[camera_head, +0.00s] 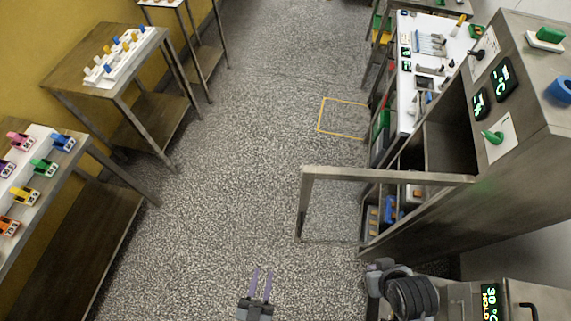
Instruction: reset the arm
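My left gripper (261,271) shows at the bottom middle of the head view, over the bare speckled floor. Its two purple fingers point up the picture and stand apart, with nothing between them. It touches nothing that I can see. A dark ribbed grey part at the lower right looks like part of my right arm. The fingers of my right gripper do not show.
A steel machine (505,80) with green displays stands at right, and a metal frame (385,174) juts from it into the aisle. Side tables with small coloured items (45,167) line the left wall. A yellow floor outline (318,117) lies ahead. The middle aisle is clear.

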